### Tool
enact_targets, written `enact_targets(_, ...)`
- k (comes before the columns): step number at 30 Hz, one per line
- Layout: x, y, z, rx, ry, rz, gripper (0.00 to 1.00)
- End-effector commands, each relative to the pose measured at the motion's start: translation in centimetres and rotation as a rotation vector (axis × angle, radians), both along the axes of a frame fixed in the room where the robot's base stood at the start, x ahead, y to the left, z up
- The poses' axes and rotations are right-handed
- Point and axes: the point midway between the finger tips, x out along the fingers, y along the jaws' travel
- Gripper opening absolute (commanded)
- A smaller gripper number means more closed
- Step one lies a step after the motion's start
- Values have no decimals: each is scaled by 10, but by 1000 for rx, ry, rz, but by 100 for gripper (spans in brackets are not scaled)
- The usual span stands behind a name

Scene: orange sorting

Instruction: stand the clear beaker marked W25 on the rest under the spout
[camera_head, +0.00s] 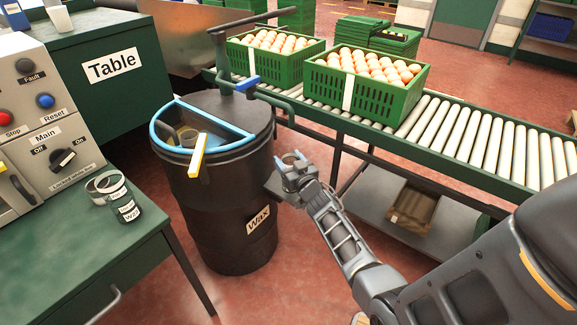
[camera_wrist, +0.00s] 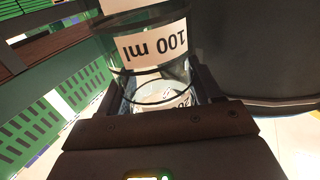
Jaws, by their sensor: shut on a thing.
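My gripper (camera_head: 291,163) is shut on a clear beaker (camera_wrist: 150,65), held in front of the wax drum, on its right side. In the wrist view the beaker has a white label reading "100 ml" upside down and a second, partly hidden label near its base. The W25 mark is not readable. In the head view the beaker is small and hard to make out between the fingers. The black drum (camera_head: 228,240) marked Wax has a blue half-ring rim and a yellow bar on top. I cannot clearly make out the spout or the rest.
A roller conveyor (camera_head: 440,130) with egg-filled green crates (camera_head: 372,92) runs behind my arm. A blue-handled pipe (camera_head: 247,83) rises by the drum.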

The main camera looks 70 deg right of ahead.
Motion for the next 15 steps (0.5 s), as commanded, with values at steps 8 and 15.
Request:
enact_targets(8, 0, 0, -1, -1, -2, 0, 18)
enact_targets(15, 0, 0, -4, -1, -2, 0, 75)
